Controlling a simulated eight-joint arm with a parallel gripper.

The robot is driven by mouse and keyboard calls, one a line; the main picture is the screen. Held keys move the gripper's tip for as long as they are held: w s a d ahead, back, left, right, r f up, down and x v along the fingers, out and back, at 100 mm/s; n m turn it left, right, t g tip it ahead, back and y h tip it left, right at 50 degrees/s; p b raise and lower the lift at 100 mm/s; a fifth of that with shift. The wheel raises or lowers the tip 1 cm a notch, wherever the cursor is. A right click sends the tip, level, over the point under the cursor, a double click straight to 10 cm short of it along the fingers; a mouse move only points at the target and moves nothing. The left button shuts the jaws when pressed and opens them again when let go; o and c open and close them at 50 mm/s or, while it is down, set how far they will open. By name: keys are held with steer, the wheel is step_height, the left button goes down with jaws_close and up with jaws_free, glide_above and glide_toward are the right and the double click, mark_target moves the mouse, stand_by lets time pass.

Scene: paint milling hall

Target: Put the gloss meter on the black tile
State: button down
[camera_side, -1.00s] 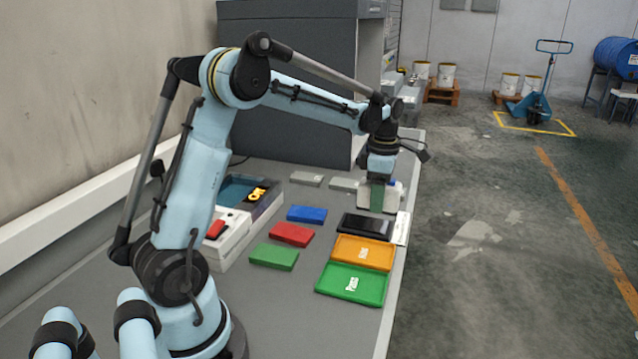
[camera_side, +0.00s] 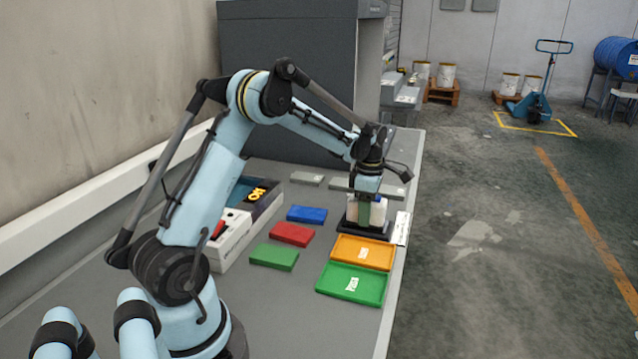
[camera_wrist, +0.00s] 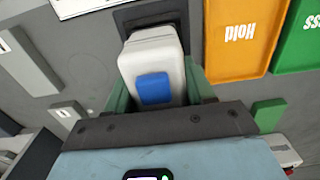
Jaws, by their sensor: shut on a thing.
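The gloss meter (camera_wrist: 152,60) is a pale grey block with a blue patch. My gripper (camera_wrist: 158,85) is shut on it, with a green finger on each side. In the side view my gripper (camera_side: 364,212) holds the gloss meter (camera_side: 379,212), which is partly hidden behind a finger. The black tile (camera_side: 384,234) lies directly below it, and part of the tile is covered from view. The black tile (camera_wrist: 150,14) also shows past the far end of the meter in the wrist view. I cannot tell whether meter and tile touch.
The orange Hold tray (camera_side: 352,262) and the green Pass tray (camera_side: 330,290) lie in front of the tile. Blue (camera_side: 307,214), red (camera_side: 291,234) and green (camera_side: 274,257) blocks lie to the left. A white card (camera_side: 403,228) lies at the bench's right edge.

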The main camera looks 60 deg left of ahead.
steer(key=shift+f, duration=0.15)
steer(key=shift+c, duration=2)
jaws_free()
